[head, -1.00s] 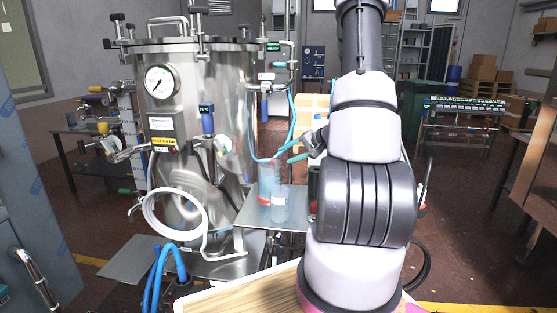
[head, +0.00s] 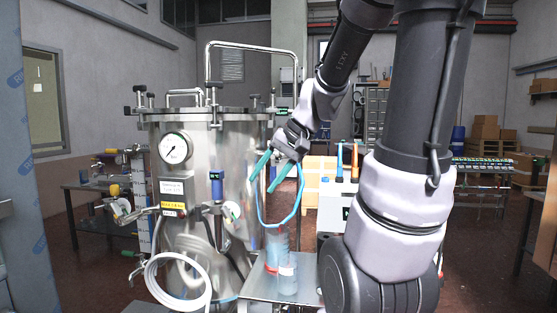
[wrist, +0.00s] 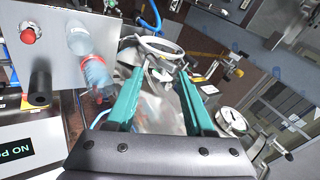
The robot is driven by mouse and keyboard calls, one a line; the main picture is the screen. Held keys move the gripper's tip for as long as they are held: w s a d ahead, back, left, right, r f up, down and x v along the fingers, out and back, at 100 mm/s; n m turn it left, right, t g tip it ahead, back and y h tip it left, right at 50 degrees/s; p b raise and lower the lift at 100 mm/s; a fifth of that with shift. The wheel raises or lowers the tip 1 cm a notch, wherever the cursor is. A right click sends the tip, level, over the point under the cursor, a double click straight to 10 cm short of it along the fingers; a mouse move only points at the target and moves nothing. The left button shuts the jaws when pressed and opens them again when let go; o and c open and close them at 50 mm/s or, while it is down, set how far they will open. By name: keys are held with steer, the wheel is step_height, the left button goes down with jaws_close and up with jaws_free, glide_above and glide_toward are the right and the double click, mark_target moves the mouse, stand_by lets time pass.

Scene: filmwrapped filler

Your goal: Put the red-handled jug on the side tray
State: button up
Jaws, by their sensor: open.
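A tall clear bluish vessel with red low on its side (head: 271,256) stands on a flat metal plate (head: 255,289). It looks like the red-handled jug, but I cannot make out a handle. A clear jar with a pale label (head: 287,282) stands in front of it. In the wrist view the vessel with red (wrist: 97,76) is at the plate's right edge, left of my fingers. My gripper (head: 262,186) has two teal fingers, spread and empty, above and apart from the vessels. The fingers also show in the wrist view (wrist: 158,62). I cannot tell which surface is the side tray.
A large steel tank (head: 190,205) with a gauge and valves stands left of the plate. A coiled white hose (head: 178,285) hangs at its front. In the wrist view a red knob (wrist: 28,35) and a black cylinder (wrist: 40,85) are by the plate. Blue tubing passes near the fingers.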

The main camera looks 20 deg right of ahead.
steer(key=s+r+t+h, duration=0.2)
steer(key=s+r+h, duration=0.1)
steer(key=s+r, duration=0.3)
steer(key=shift+s+a+t, duration=0.2)
steer(key=shift+s+t, duration=0.1)
steer(key=shift+s, duration=0.9)
